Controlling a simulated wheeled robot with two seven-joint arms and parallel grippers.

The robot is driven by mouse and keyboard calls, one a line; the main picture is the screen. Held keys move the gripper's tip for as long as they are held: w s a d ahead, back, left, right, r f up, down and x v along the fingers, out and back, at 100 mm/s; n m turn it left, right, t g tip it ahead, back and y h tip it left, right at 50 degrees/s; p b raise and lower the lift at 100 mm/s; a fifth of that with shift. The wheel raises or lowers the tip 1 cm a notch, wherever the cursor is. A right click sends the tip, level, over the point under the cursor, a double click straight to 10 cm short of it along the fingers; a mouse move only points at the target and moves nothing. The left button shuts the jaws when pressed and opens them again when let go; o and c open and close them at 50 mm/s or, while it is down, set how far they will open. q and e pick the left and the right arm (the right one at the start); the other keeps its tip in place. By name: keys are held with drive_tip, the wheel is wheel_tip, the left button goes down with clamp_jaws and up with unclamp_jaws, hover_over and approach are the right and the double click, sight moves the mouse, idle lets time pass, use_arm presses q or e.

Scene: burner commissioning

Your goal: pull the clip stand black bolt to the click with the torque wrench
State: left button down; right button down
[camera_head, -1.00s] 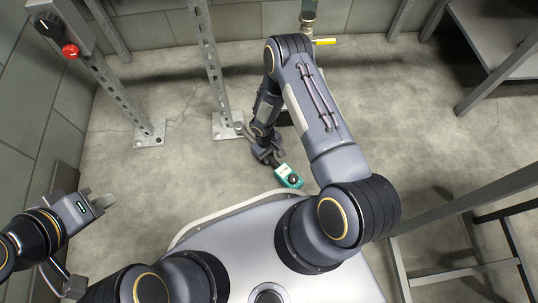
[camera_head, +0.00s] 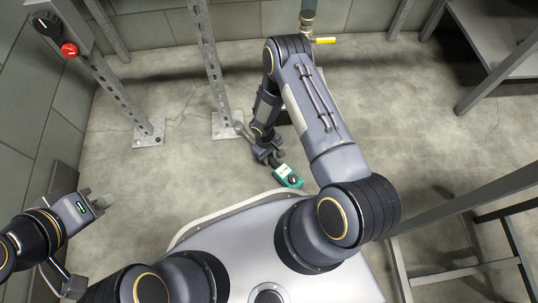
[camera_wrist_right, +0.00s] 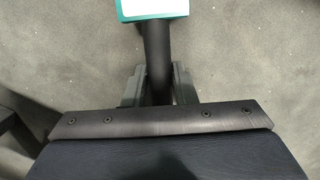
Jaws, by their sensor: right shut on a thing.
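My right gripper (camera_head: 268,156) is low near the floor in the head view. In the right wrist view its fingers (camera_wrist_right: 158,88) are shut on the black shaft of the torque wrench (camera_wrist_right: 157,45). The wrench's teal end (camera_head: 288,177) shows just beyond the gripper, toward my base. A thin grey part runs from the gripper toward the foot of a perforated post. The clip stand's black bolt cannot be made out; the arm and gripper cover that area. My left gripper (camera_head: 93,203) is at the left edge area, away from the wrench; its finger gap is unclear.
Two perforated steel posts (camera_head: 209,65) (camera_head: 112,90) stand on floor plates. The left one carries a box with a red knob (camera_head: 69,49). A pipe with a yellow lever (camera_head: 324,40) is at the back. Grey frames stand at the right. Open concrete floor lies between.

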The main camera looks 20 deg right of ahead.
drive_tip(key=shift+f, duration=0.65)
drive_tip(key=shift+a, duration=0.1)
idle(0.3)
